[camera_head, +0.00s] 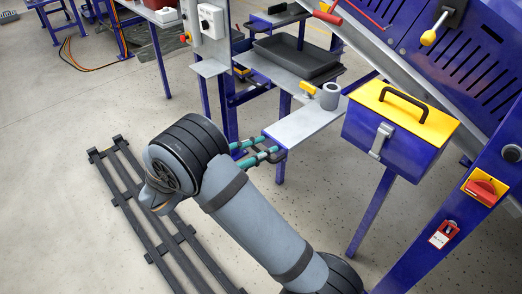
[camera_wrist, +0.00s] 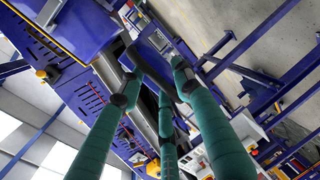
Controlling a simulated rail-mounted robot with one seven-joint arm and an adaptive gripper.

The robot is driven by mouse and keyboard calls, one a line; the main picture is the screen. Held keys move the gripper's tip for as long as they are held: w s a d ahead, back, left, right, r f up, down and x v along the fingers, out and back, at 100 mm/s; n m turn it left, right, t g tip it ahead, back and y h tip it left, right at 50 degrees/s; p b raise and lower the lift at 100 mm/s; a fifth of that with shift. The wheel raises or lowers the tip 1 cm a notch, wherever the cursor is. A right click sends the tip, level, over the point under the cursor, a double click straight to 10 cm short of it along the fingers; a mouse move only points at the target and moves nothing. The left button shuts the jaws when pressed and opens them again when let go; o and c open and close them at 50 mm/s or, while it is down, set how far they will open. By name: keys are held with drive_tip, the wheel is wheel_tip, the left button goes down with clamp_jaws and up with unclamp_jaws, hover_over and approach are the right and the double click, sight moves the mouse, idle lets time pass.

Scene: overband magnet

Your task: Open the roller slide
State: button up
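What looks like the roller slide is a flat grey panel (camera_head: 304,121) with a blue edge, sticking out below the blue box in the head view. A dark bar handle (camera_head: 273,157) is at its near left end. My gripper (camera_head: 266,149) is at this handle, its teal fingers reaching in from the left. The fingers look open around the bar; firm contact cannot be made out. The slide's rollers are not clearly visible.
A blue box with a yellow lid (camera_head: 404,118) stands right of the slide. A grey cylinder (camera_head: 330,96) is at the panel's back corner. Dark trays (camera_head: 298,60) lie behind. A dark slatted rack (camera_head: 150,206) is on the floor left.

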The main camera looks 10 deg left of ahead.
drive_tip(key=v, duration=1.2)
drive_tip(key=x, duration=1.2)
drive_tip(key=shift+w, duration=0.15)
drive_tip(key=shift+v, duration=3.25)
drive_tip(key=shift+x, duration=3.2)
drive_tip(key=shift+d, duration=0.1)
